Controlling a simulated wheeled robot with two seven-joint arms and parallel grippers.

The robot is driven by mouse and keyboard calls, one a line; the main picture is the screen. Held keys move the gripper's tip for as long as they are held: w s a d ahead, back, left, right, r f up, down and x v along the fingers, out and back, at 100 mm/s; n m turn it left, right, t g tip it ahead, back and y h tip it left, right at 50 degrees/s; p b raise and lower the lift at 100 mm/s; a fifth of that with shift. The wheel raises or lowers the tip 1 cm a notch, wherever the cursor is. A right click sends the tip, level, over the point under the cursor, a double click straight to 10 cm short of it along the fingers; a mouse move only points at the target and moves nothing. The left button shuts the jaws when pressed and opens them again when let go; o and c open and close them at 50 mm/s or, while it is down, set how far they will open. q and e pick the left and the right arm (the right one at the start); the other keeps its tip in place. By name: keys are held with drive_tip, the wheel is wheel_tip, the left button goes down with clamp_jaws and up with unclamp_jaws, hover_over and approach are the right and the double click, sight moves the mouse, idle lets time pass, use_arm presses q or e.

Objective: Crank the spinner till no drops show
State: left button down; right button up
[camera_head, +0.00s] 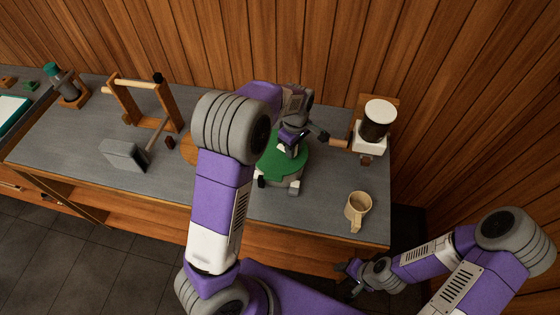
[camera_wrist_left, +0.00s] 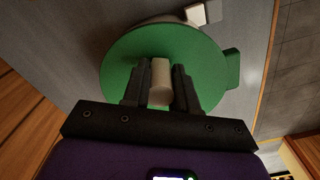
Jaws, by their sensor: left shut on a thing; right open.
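The spinner's round green lid (camera_head: 296,168) shows on the grey counter in the head view, partly covered by my left arm. The lid (camera_wrist_left: 130,45) fills the middle of the left wrist view, with a green tab at its right edge. My left gripper (camera_head: 288,145) is over the lid. In the left wrist view its two dark fingers are shut on a pale upright crank knob (camera_wrist_left: 160,82). The bowl is mostly hidden under the lid, and I cannot see any drops. My right gripper (camera_head: 349,278) is open and empty, low in front of the counter.
A beige mug (camera_head: 357,209) stands near the counter's front right. A grinder-like device with a white top (camera_head: 380,112) stands at the back right. A wooden frame (camera_head: 143,105) and a grey block (camera_head: 122,155) are on the left. Counter between spinner and mug is clear.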

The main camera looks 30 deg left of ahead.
use_arm(q)
drive_tip(key=shift+w+a, duration=0.1)
drive_tip(key=shift+a, duration=0.1)
drive_tip(key=shift+w+r, duration=0.1)
drive_tip(key=shift+w, duration=0.25)
drive_tip(key=shift+w+p, duration=0.45)
drive_tip(key=shift+w, duration=0.1)
drive_tip(key=shift+c, duration=0.2)
unclamp_jaws()
wheel_tip(320, 180, up, 8)
drive_tip(key=p, duration=0.6)
drive_tip(key=shift+p, duration=0.35)
